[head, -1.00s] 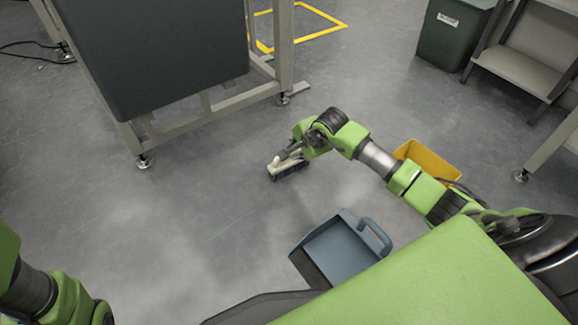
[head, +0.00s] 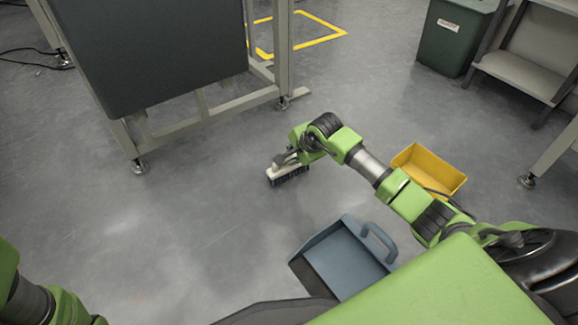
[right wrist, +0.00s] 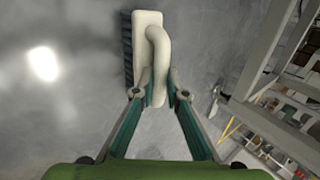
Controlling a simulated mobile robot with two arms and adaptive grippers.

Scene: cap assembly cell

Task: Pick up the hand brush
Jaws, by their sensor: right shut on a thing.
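The hand brush (head: 284,172) has a cream body with dark bristles. In the head view it is at the tip of my right arm, in the middle of the picture. My right gripper (head: 287,158) is shut on it. In the right wrist view the fingers (right wrist: 159,97) close on the cream handle of the brush (right wrist: 147,60), and the dark bristles face left. I cannot tell for sure how far the brush is above the floor. My left gripper is out of the picture; only part of my left arm shows at the lower left.
A blue-grey dustpan (head: 345,262) lies on the floor near my base. A yellow bin (head: 428,170) stands beside my right arm. A workbench frame (head: 205,118) with a dark panel is at the upper left. A green bin (head: 450,38) stands at the back right. Floor to the left is clear.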

